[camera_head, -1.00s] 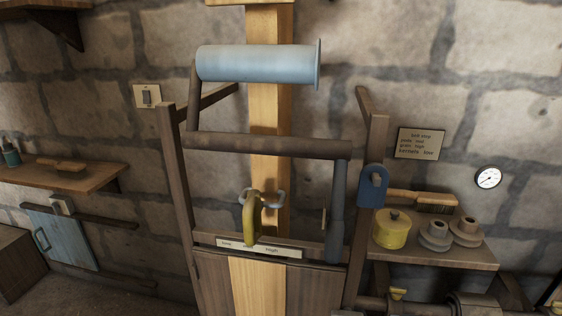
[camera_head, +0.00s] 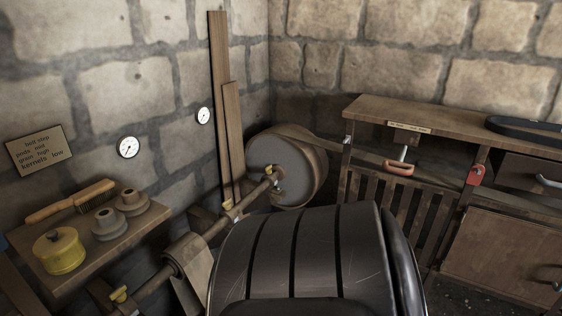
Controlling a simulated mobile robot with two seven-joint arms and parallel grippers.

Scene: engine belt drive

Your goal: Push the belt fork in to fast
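A flat belt (camera_head: 312,143) runs from the large grey wheel (camera_head: 280,170) to the frame's left side. The fork's prongs are not visible, and I cannot tell its position. Neither of my grippers is in view, and nothing is seen touching the handle.
A red bracket (camera_head: 475,174) is on the frame right of the handle. A dark belt (camera_head: 525,130) lies on top. A shaft (camera_head: 225,218) runs left from the wheel.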

